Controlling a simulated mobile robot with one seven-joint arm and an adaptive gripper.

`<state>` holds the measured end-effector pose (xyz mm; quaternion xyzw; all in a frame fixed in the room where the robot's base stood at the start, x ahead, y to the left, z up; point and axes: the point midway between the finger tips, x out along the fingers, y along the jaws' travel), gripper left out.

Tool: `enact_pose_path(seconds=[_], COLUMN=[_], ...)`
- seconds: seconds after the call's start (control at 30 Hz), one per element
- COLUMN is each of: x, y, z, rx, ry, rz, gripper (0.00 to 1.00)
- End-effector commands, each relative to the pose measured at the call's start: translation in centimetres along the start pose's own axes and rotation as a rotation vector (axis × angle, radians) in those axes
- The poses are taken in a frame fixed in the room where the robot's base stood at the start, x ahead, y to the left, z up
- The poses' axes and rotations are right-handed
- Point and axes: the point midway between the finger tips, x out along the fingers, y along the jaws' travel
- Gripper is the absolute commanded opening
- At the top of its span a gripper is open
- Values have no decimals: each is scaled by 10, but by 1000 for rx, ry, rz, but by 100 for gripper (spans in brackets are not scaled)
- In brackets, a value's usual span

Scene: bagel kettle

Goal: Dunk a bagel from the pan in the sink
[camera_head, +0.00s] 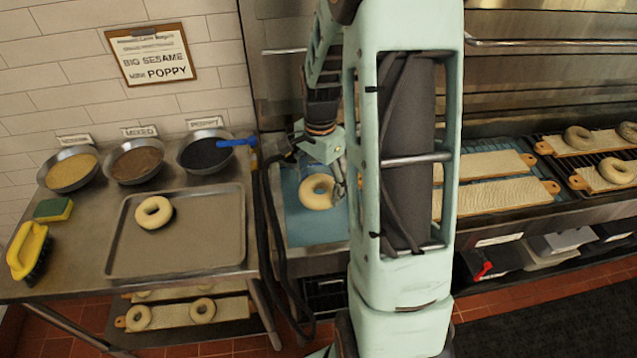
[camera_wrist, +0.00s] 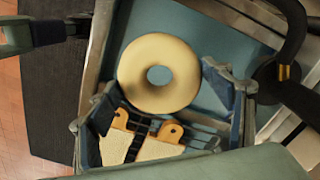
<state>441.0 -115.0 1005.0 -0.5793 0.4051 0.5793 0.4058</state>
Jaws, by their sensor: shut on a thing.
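A pale bagel (camera_head: 318,191) is held over the blue sink (camera_head: 312,228). My gripper (camera_head: 338,188) is shut on it, partly hidden by my arm in the head view. In the wrist view the bagel (camera_wrist: 158,52) shows whole, with its hole facing the camera, and my gripper (camera_wrist: 163,100) has a finger on either side of its lower part. I cannot tell whether the bagel touches the water. The pan (camera_head: 210,250) stands on the counter at left, with another bagel (camera_head: 154,212) lying in it.
Bowls of toppings (camera_head: 72,170), a sponge (camera_head: 53,209) and a yellow-handled brush (camera_head: 27,250) are on the left counter. A blue-handled tool (camera_head: 238,142) lies across the dark bowl. Boards (camera_head: 495,198) and more bagels (camera_head: 579,137) are at right.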

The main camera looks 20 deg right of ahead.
Motion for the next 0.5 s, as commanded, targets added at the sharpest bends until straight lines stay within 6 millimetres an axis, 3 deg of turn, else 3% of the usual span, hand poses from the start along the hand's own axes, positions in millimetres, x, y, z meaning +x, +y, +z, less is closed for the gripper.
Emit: enact_pose_path(seconds=[0.5], x=[68], y=[0], z=[0], rx=[0], ry=[1], rz=[-1], gripper=[47])
